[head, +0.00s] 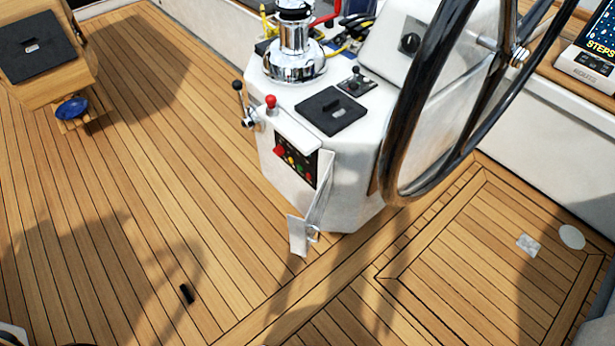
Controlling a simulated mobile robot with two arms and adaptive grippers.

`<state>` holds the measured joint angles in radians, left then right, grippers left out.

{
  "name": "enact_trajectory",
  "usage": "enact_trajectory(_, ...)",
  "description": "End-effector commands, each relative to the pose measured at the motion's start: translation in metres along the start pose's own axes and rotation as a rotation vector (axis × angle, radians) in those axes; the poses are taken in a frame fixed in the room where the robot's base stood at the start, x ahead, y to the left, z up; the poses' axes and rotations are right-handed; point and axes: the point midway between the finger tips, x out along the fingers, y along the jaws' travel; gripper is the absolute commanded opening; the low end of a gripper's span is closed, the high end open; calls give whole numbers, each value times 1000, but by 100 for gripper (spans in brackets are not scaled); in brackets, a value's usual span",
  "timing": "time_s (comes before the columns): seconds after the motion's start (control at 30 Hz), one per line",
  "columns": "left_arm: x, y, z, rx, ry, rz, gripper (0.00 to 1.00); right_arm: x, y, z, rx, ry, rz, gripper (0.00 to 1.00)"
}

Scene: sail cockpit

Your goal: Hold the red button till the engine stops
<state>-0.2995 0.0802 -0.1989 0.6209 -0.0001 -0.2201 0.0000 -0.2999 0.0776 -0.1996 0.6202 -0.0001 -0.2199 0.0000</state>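A small black engine panel (296,162) is set in the side of the white steering pedestal (350,185). A larger red button (279,151) sits at its left end. Smaller yellow, green and reddish spots run down to the right of it. A white cover (318,192) stands open at the panel's right side, with a white flap (298,236) at its lower end. Neither of my grippers is in view, and nothing touches the panel.
A lever with a red knob (270,102) and a black-knobbed lever (239,90) stand above the panel. The big steering wheel (400,130) rises to the right. A small black object (187,293) lies on the teak deck (130,200). The deck left of the pedestal is mostly clear.

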Motion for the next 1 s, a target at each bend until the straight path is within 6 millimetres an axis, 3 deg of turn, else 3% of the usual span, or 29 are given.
enact_trajectory(0.03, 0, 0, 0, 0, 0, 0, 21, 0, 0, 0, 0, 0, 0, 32)
enact_trajectory(0.13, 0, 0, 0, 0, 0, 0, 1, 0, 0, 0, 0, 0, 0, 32)
enact_trajectory(0.17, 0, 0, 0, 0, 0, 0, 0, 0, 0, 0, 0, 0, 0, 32)
enact_trajectory(1.0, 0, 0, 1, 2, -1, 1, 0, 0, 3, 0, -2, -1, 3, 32)
